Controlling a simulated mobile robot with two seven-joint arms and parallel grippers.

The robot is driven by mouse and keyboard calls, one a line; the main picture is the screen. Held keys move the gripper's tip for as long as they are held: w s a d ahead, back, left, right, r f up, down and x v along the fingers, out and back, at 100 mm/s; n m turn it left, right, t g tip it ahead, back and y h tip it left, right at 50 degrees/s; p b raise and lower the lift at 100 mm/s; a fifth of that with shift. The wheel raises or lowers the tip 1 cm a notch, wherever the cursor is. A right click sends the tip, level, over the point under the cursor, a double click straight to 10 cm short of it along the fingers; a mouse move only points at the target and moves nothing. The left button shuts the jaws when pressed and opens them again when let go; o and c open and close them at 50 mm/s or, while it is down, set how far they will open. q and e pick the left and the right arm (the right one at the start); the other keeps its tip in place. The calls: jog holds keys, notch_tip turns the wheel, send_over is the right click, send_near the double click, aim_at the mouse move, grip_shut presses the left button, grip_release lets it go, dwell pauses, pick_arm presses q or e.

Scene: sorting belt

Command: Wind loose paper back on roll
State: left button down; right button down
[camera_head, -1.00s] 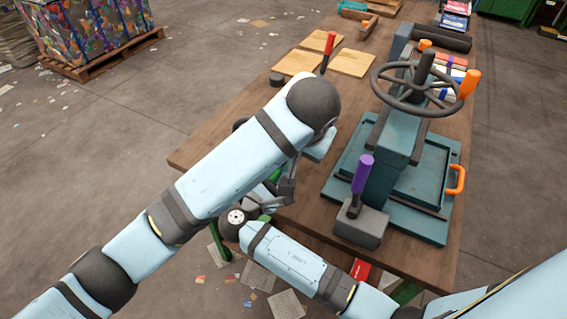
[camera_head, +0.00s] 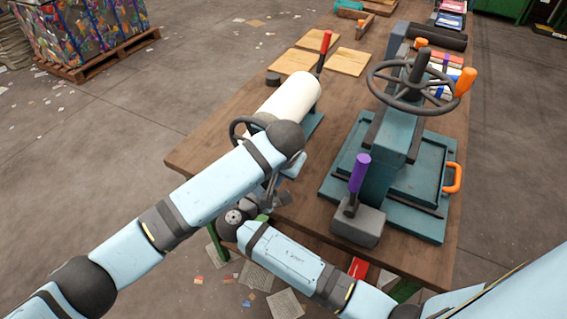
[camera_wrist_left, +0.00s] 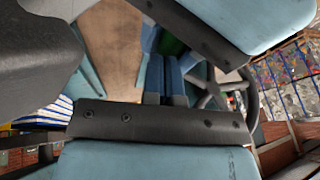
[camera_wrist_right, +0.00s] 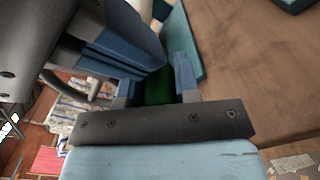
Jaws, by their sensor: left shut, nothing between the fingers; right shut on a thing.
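The white paper roll (camera_head: 290,97) lies on its stand with a teal base (camera_head: 312,125) on the left part of the bench. A dark handwheel (camera_head: 240,128) is at its near end, partly covered by my left arm; a wheel also shows in the left wrist view (camera_wrist_left: 222,90). My left gripper (camera_wrist_left: 165,82) is shut and empty, close to the wheel. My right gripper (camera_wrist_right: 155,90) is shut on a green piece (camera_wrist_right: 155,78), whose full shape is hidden. In the head view both fingertips are mostly hidden among the arms. No loose paper end is clearly visible.
A teal press (camera_head: 385,165) with a large handwheel and a purple-handled lever (camera_head: 358,175) stands to the right. Paper scraps (camera_head: 255,275) litter the floor by the bench's near edge.

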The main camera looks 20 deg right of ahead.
jog(key=shift+r, duration=0.1)
pick_arm(q)
jog(key=shift+w+a+f, duration=0.3)
jog(key=shift+a+f, duration=0.05)
jog(key=shift+f, duration=0.35)
pick_arm(e)
jog(key=shift+r, duration=0.1)
jog(key=c, duration=1)
grip_release()
jog(key=shift+c, duration=0.2)
pick_arm(q)
jog(key=shift+d, duration=0.1)
pick_arm(e)
jog(key=shift+o, duration=1)
pick_arm(q)
jog(key=shift+d+r, duration=0.1)
